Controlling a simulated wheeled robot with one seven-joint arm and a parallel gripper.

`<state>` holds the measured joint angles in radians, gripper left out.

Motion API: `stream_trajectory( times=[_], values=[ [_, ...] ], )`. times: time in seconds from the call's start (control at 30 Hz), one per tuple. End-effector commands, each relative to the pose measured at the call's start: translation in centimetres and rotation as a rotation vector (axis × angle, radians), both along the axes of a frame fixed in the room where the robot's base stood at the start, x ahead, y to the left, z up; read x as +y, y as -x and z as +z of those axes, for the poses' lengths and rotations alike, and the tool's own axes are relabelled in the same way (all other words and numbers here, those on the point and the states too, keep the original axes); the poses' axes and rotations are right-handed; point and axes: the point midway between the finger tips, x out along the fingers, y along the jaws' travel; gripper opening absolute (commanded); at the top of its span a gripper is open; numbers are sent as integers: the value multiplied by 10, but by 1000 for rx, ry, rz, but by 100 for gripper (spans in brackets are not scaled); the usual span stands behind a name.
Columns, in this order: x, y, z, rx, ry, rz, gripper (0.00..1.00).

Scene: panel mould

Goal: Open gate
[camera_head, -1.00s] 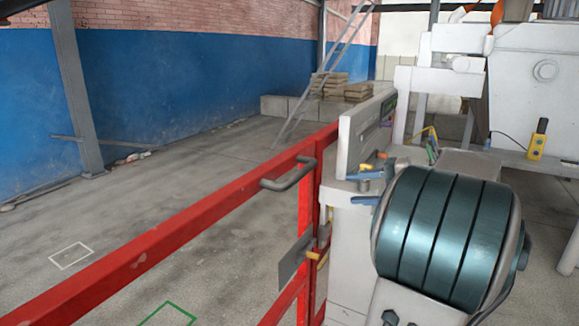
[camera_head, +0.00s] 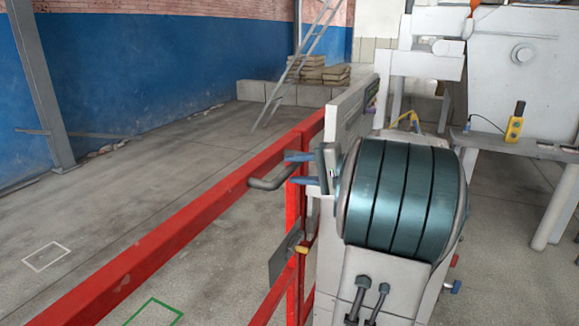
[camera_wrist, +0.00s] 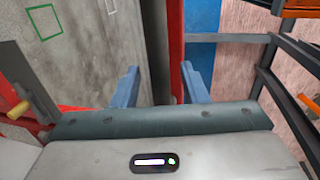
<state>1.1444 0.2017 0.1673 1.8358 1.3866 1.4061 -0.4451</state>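The gate is a red metal railing (camera_head: 190,232) running from the lower left to the middle of the head view. A grey bar handle (camera_head: 268,184) sits on its top rail near the gate's end. It also shows as a grey bar in the wrist view (camera_wrist: 156,50). My gripper (camera_head: 291,168) has its blue fingers apart, at the handle's far end. In the wrist view, the handle and a red rail appear between the open fingers (camera_wrist: 160,86). Contact cannot be told. A yellow-tipped latch (camera_head: 303,249) with a grey plate sits lower on the gate.
A white machine (camera_head: 520,60) with a yellow control box (camera_head: 514,128) stands at the right. A ladder (camera_head: 295,65) and stacked blocks (camera_head: 318,72) are at the back. The concrete floor beyond the gate is open, with white and green outlines painted on it.

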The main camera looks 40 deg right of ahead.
Motion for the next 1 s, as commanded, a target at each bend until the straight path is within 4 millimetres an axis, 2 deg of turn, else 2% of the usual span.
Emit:
stream_trajectory(
  times=[0.2, 0.5, 0.53, 0.67, 1.0],
  values=[
    [11, -18, -4, 0, -2, 2, 40],
    [12, -20, -5, 1, -1, 1, 40],
    [12, -20, -5, 1, -1, 1, 37],
    [12, -20, -5, 1, -1, 1, 1],
    [10, -16, -6, 0, 0, -6, 0]
  ],
)
